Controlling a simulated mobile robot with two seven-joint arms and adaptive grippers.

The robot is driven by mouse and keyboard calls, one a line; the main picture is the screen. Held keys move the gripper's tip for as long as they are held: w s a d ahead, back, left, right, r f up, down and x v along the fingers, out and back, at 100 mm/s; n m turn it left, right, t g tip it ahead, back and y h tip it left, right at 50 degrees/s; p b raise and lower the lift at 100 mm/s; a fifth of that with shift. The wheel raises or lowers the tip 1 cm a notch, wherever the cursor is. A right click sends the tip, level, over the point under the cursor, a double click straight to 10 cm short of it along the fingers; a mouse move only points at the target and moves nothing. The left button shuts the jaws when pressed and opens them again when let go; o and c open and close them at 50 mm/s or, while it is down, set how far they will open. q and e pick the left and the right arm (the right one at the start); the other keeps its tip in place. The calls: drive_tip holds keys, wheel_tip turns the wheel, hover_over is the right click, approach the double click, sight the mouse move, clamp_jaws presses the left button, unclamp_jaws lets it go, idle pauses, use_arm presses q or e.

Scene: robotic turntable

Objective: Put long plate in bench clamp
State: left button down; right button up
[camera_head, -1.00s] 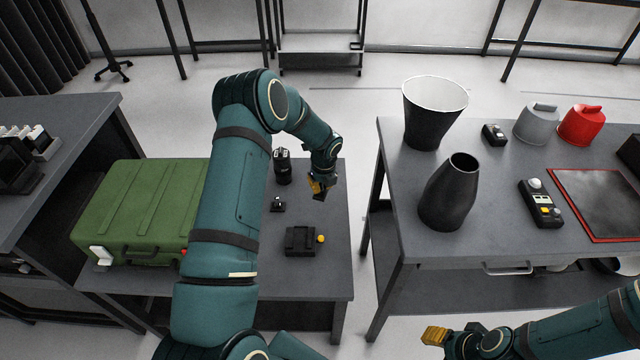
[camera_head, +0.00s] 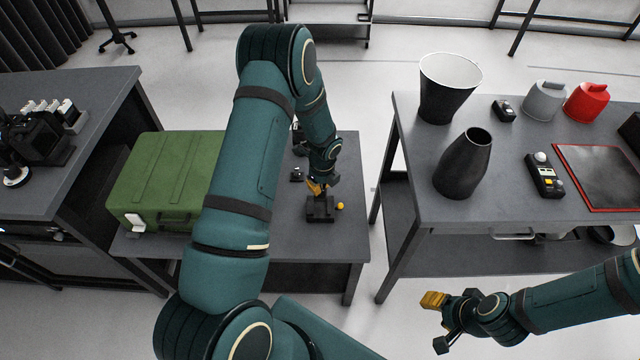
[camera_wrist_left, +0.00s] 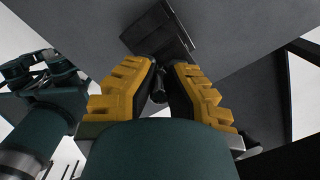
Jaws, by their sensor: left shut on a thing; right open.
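My left gripper (camera_head: 317,187) is just above and behind the bench clamp (camera_head: 320,211), a low black block with a yellow ball knob on its right side. In the left wrist view its yellow fingers (camera_wrist_left: 158,78) are closed around a small dark thing (camera_wrist_left: 158,96). Most of that thing is hidden, so I cannot tell whether it is the long plate. The dark clamp (camera_wrist_left: 155,30) shows just beyond the fingertips; whether the held thing touches it I cannot tell. My right gripper (camera_head: 437,322) is open and empty over the floor at the lower right.
A green case (camera_head: 165,180) stands on the low table (camera_head: 335,250) left of my arm. A small black part (camera_head: 297,174) lies behind the clamp. The right table (camera_head: 440,205) bears a dark vase (camera_head: 463,165) and a bucket (camera_head: 447,95). A floor gap separates the tables.

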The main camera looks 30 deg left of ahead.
sight(319, 205)
use_arm(q)
drive_tip(key=shift+f, duration=0.15)
drive_tip(key=shift+f+b, duration=1.3)
drive_tip(key=shift+f, duration=0.25)
drive_tip(key=shift+f+b, duration=0.9)
drive_tip(key=shift+f, duration=0.35)
drive_tip(key=shift+f+b, duration=1)
drive_tip(key=shift+f, duration=0.05)
drive_tip(key=c, duration=1.1)
unclamp_jaws()
drive_tip(key=shift+o, duration=0.2)
drive_tip(key=r, duration=0.8)
drive_tip(key=d+r, duration=0.1)
drive_tip(key=r, duration=0.3)
drive_tip(key=shift+s, duration=0.2)
